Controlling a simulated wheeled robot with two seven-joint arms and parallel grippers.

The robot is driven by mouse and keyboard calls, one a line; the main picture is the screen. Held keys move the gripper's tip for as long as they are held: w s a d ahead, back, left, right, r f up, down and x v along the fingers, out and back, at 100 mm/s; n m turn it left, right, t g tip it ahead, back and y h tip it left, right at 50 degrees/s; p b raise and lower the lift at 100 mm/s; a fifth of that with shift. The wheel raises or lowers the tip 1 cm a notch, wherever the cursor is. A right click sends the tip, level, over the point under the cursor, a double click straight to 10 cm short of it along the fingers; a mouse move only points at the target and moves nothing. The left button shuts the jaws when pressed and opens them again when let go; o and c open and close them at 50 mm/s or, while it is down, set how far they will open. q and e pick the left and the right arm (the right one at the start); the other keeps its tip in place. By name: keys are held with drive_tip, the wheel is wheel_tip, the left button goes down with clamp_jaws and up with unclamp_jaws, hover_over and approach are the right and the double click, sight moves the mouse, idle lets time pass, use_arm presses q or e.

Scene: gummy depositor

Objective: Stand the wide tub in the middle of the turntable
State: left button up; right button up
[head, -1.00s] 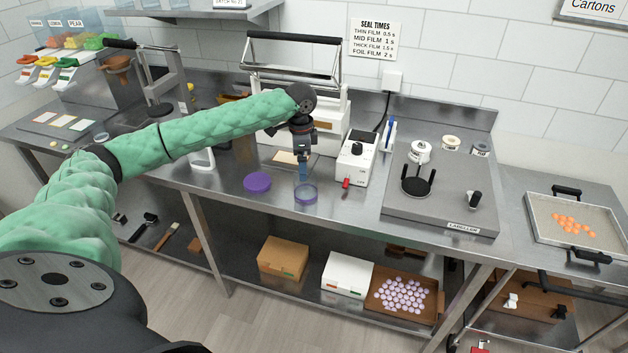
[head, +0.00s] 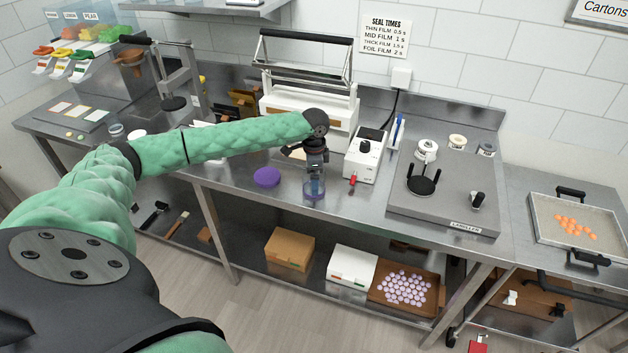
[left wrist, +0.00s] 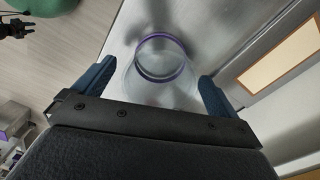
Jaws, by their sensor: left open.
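The wide tub (head: 314,191) is clear with a purple rim and stands upright on the steel bench near its front edge. My left gripper (head: 315,183) points down at the tub, open. In the left wrist view the tub (left wrist: 162,58) lies between the two spread blue fingers (left wrist: 153,80), with a gap visible on each side. The turntable (head: 421,186) is a black disc with upright black prongs on the grey labeller, to the right of the tub; its top is empty.
A purple lid (head: 267,177) lies on the bench left of the tub. A white control box (head: 365,156) with a red-tipped part stands between tub and labeller (head: 449,208). A sealer (head: 309,104) stands behind. A tray of orange gummies (head: 575,228) is far right.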

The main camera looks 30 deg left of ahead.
use_arm(q)
drive_tip(key=shift+f, duration=0.25)
drive_tip(key=shift+r, duration=0.1)
drive_tip(key=c, duration=1.1)
drive_tip(key=shift+c, duration=0.2)
